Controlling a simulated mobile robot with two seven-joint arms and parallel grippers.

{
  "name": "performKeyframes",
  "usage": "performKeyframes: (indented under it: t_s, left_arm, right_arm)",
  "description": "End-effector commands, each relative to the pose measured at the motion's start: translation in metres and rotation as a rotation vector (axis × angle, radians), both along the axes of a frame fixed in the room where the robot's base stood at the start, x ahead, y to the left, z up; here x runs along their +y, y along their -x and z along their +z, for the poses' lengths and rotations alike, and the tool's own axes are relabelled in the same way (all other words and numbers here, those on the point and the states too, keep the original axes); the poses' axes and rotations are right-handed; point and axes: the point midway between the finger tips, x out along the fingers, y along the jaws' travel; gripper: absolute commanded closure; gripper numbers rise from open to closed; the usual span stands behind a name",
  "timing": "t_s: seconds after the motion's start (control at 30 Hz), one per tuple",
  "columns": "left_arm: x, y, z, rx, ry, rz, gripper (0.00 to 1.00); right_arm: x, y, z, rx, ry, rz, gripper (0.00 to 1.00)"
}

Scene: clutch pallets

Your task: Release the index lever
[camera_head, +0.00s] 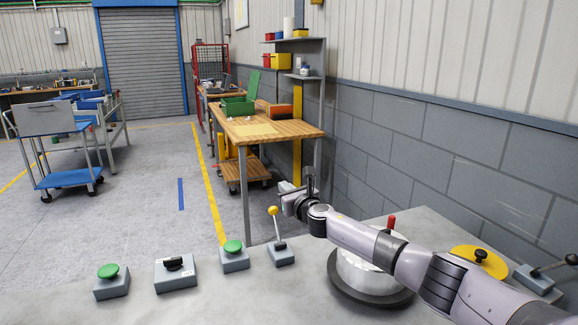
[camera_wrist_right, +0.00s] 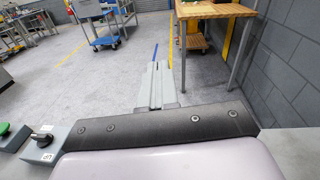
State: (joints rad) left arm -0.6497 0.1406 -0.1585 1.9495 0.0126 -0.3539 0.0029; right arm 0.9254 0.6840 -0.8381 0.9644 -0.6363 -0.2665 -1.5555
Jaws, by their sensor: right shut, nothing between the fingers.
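A lever with a yellow ball (camera_head: 273,211) stands nearly upright on a small grey box (camera_head: 281,257) near the bench's far edge. A second lever with a black knob (camera_head: 571,260) slants to the right on a grey box (camera_head: 534,281) at the right edge. I cannot tell which one is the index lever. My right gripper (camera_head: 286,189) is shut and empty, raised just above and right of the yellow ball, apart from it. Its closed fingers show in the right wrist view (camera_wrist_right: 158,82). My left gripper is not in view.
The grey bench (camera_head: 210,300) carries two green push buttons (camera_head: 108,271) (camera_head: 234,247) and a black rotary switch (camera_head: 174,264). A round metal fixture (camera_head: 368,275) with a red handle (camera_head: 391,222) is partly hidden by my right arm. A yellow disc (camera_head: 466,256) lies behind the arm.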

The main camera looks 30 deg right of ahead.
Motion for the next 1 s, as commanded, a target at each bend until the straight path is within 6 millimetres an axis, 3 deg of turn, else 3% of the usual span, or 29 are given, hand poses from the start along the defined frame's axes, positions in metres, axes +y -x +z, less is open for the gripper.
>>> performKeyframes:
  t_s: [0.1, 0.3, 1.0]
  left_arm:
    - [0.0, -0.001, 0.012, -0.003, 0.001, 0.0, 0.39]
    - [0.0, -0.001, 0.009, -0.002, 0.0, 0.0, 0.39]
    - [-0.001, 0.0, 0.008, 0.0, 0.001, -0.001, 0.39]
  right_arm:
    - [-0.001, 0.006, 0.024, -0.003, 0.004, 0.002, 1.0]
    - [0.0, 0.013, 0.04, -0.004, 0.002, 0.0, 1.0]
    - [0.0, 0.016, 0.046, 0.0, 0.0, 0.001, 1.0]
